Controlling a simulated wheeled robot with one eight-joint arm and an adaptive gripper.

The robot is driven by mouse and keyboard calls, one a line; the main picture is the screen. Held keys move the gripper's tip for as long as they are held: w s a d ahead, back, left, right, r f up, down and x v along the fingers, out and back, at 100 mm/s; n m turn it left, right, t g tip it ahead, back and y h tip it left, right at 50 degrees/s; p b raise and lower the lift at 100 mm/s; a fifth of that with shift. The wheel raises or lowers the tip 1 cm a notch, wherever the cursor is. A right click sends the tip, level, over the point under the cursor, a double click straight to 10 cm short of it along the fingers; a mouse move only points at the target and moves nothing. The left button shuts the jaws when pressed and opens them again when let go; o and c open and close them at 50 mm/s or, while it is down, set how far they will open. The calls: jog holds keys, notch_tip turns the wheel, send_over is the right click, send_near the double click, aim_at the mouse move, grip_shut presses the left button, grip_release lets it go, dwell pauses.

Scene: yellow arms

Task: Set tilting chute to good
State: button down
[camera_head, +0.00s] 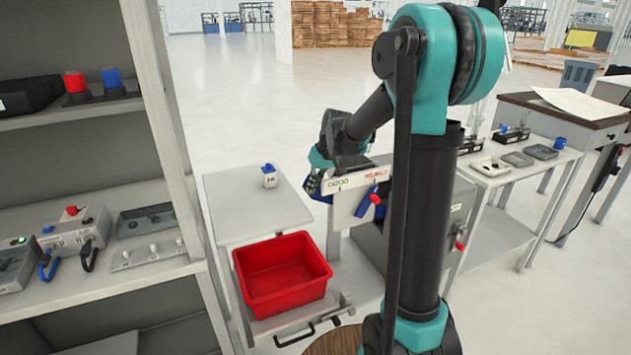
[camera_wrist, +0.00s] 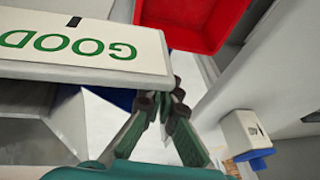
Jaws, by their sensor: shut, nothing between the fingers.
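The label plate (camera_head: 350,182) of the tilting chute carries a green GOOD at its left end and a red word, apparently REJECT, at its right. The GOOD end also shows in the wrist view (camera_wrist: 90,62). A blue piece with a red knob (camera_head: 376,199) sits at the plate's right part. Another blue part (camera_wrist: 122,98) shows under the plate's edge in the wrist view. My gripper (camera_wrist: 165,97) is shut and empty, beside the GOOD end. In the head view my gripper (camera_head: 317,187) is at the plate's left end; contact cannot be told. The chute's tilt is unclear.
A red bin (camera_head: 283,238) stands below and left of the plate. A small white item with a blue top (camera_head: 269,178) sits on a grey table (camera_head: 240,208). A shelf unit (camera_head: 165,120) stands at left. A side table with devices (camera_head: 520,172) is at right.

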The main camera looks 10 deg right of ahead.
jog(key=shift+a+f, duration=0.1)
jog(key=shift+h, duration=0.7)
jog(key=a+f, duration=0.2)
jog(key=s+f, duration=0.1)
jog(key=f, duration=0.1)
jog(key=shift+a, duration=0.4)
jog(key=v, duration=1.3)
jog(key=shift+w+a+r, duration=0.15)
jog(key=shift+a+r, duration=0.05)
jog(key=shift+r, duration=0.2)
